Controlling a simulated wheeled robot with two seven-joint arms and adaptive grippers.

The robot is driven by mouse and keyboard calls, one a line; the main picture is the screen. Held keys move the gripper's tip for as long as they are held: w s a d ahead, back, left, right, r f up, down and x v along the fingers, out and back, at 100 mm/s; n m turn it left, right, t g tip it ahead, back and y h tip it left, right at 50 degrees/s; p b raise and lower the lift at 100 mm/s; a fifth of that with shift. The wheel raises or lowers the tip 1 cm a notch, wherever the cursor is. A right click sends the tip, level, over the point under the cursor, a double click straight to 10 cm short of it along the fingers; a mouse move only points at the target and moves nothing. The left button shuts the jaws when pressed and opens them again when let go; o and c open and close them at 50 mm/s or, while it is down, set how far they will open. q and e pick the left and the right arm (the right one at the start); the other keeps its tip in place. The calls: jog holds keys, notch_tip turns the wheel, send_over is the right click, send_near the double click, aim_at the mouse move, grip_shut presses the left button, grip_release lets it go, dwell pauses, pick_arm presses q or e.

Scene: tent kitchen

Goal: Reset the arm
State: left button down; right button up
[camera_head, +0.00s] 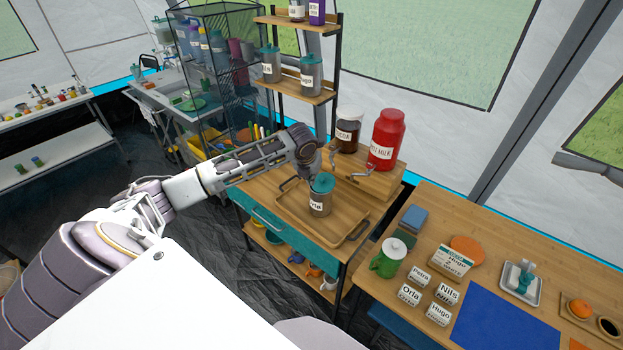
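My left arm reaches in from the left. Its gripper (314,170) points down just behind and above a grey jar (319,204) with a teal lid and a white label. The jar stands upright on a wooden tray (290,210). The fingers are small and partly hidden by the jar's lid and the wrist. I cannot tell whether they touch the jar or are open or shut. My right gripper is not in view.
Behind the tray stand a dark cocoa jar (347,134) and a red milk container (386,140). A shelf (305,92) with jars rises behind the arm. The right table holds a green mug (388,260), name cards (409,294) and a blue mat (505,322).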

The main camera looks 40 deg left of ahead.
pick_arm(q)
jog(key=shift+r, duration=2)
jog(key=shift+f, duration=0.1)
